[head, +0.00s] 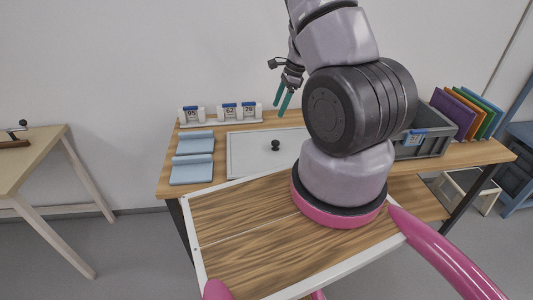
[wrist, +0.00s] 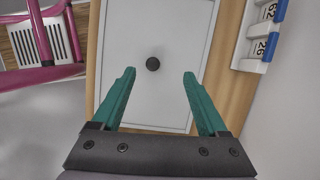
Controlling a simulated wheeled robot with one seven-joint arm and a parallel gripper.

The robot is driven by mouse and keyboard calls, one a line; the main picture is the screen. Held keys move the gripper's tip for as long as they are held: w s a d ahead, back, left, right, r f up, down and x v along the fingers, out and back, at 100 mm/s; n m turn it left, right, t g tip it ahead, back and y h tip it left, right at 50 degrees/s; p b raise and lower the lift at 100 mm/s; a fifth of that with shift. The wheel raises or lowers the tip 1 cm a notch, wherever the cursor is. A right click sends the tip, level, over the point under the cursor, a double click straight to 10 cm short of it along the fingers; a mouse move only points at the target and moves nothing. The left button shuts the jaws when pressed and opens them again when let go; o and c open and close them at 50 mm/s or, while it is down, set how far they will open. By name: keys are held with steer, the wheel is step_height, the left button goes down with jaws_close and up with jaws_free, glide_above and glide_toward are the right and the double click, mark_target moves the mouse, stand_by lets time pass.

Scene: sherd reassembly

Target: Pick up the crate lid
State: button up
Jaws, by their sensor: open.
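The crate lid (head: 245,155) is a flat light-grey panel with a round black knob (head: 275,146) in its middle. It lies on the wooden table, and its right part is hidden behind my arm in the head view. In the wrist view the lid (wrist: 150,100) fills the centre, with the knob (wrist: 153,64) beyond the fingertips. My gripper (head: 284,101) has teal fingers and hangs above the table's back edge. In the wrist view my gripper (wrist: 159,74) is open and empty, its fingers spread either side of the knob's line. The knob is apart from both fingers.
A grey crate (head: 427,133) with a blue label stands right of my arm, beside upright coloured folders (head: 466,112). Numbered white holders (head: 240,112) line the back edge. Two light-blue pads (head: 192,169) lie left of the lid. The wooden surface (head: 240,220) in front is clear.

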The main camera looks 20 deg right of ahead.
steer(key=m, duration=0.1)
glide_toward(276, 141)
steer(key=a+f, duration=0.2)
steer(key=shift+w+f+h, duration=0.3)
steer(key=shift+w+h, duration=0.05)
steer(key=shift+h, duration=0.05)
steer(key=shift+s+d+x, duration=0.1)
steer(key=shift+s+x, duration=0.05)
steer(key=shift+x, duration=1.25)
steer(key=shift+s+d+x, duration=0.15)
steer(key=shift+x, duration=1.25)
steer(key=shift+f, duration=0.1)
jaws_close()
